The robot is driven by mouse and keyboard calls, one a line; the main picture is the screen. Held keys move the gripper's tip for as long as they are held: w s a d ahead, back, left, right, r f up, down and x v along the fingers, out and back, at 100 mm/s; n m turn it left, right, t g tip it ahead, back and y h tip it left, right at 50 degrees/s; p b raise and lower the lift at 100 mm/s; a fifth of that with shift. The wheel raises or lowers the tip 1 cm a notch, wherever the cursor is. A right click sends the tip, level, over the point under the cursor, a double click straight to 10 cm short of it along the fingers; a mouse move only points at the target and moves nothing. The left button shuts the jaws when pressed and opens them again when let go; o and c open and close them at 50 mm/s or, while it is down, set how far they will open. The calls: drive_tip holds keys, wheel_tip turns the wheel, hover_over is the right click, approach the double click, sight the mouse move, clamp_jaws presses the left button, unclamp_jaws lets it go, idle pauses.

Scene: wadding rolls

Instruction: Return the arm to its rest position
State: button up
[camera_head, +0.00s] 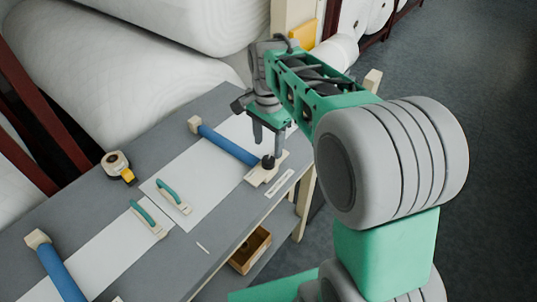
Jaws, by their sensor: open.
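My arm, green and grey, reaches from the lower right over the far end of a grey table (228,103). My gripper (263,150) points down above the table's right end, with its fingers apart. One finger shows close to a pale wooden block (262,172) at the near end of a blue roller (229,146). I cannot tell whether the finger touches the block or stands above it. Nothing shows held between the fingers.
White sheets (190,205) lie on the table with two green-handled tools (172,195) (150,220). A tape roll (116,165) and a second blue roller (62,272) lie to the left. Open floor (480,90) lies to the right.

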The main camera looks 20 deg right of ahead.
drive_tip(key=shift+r, duration=1)
drive_tip(key=s+f+n+t, duration=0.2)
drive_tip(key=s+n+t, duration=0.1)
drive_tip(key=s+n, duration=0.9)
drive_tip(key=shift+s+t, duration=0.4)
drive_tip(key=shift+s, duration=0.4)
